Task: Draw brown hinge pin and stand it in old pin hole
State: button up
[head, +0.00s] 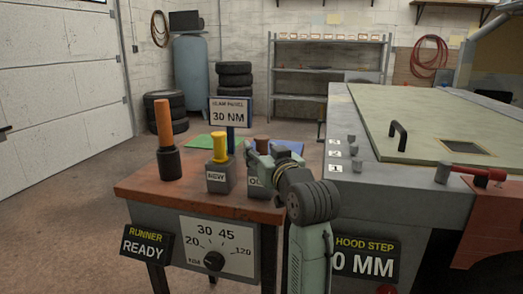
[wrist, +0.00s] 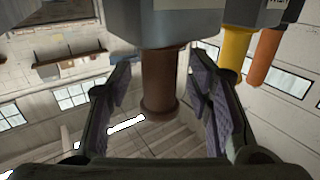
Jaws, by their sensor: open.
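The brown hinge pin (wrist: 158,80) stands in a grey block (wrist: 145,22), with its wider head at the free end. In the head view only the pin's top (head: 261,143) shows above my gripper (head: 262,158). The wrist view shows my gripper (wrist: 158,95) open, with a finger on each side of the pin and gaps between. In the head view the block behind my gripper has a partly hidden label starting "OL" (head: 257,181). Left of it, a yellow pin (head: 219,146) stands in the block labelled "NEW" (head: 219,178). The yellow pin also shows in the wrist view (wrist: 234,50).
An orange-handled tool (head: 163,122) stands on the left of the orange-topped bench (head: 145,189). A torque sign (head: 230,112) reading 30 NM rises behind the blocks. A large grey frame with a green panel (head: 435,115) and red clamp (head: 480,173) fills the right.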

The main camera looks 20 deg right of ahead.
jog(key=s, duration=1.1)
jog(key=shift+s, duration=0.2)
